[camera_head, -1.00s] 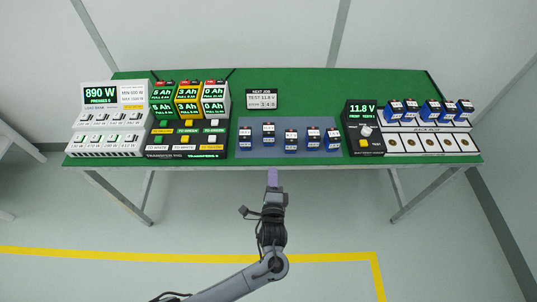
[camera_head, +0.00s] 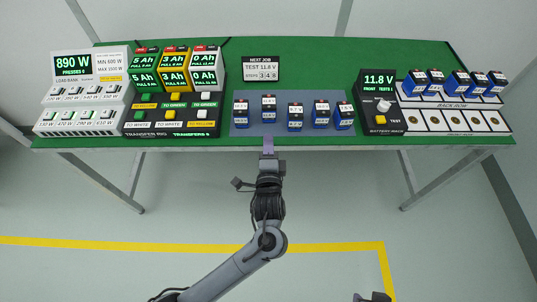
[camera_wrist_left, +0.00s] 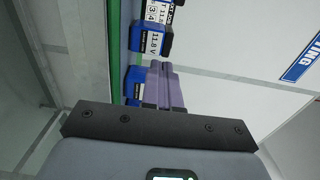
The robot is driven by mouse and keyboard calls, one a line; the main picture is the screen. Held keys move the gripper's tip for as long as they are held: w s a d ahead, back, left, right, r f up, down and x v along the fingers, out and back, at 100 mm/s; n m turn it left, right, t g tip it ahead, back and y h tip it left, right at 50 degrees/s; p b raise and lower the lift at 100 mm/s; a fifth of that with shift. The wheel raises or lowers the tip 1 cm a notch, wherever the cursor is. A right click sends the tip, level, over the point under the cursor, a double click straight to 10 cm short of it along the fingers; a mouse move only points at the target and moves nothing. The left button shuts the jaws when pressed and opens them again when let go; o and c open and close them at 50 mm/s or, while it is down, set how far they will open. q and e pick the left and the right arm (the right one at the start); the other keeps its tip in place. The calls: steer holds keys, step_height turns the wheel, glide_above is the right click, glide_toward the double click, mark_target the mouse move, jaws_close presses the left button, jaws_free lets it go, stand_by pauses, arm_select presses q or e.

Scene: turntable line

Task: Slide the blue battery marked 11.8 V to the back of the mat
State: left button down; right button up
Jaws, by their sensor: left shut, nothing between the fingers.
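Several blue batteries with white labels stand in a row on the grey-blue mat (camera_head: 258,129). The battery marked 11.8 V (camera_wrist_left: 140,38) is legible in the left wrist view, beyond my fingertips. In the head view the labels are too small to read surely; one battery (camera_head: 268,108) stands farther back than its neighbours, straight ahead of my left gripper (camera_head: 268,142). That gripper is shut and empty at the mat's front edge. Another blue battery (camera_wrist_left: 134,84) shows beside the fingers in the wrist view, partly hidden. My right gripper's fingers are not visible.
A sign (camera_head: 261,68) reading TEST 11.8 V stands behind the mat. The transfer rig (camera_head: 172,119) and load bank (camera_head: 85,94) are left. The black tester (camera_head: 377,98) and battery rack (camera_head: 455,121) are right. Green table is clear between mat and sign.

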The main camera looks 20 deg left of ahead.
mark_target(268, 113)
arm_select(q)
steer(key=b+x, duration=0.3)
steer(key=x, duration=0.5)
steer(key=shift+w, duration=0.2)
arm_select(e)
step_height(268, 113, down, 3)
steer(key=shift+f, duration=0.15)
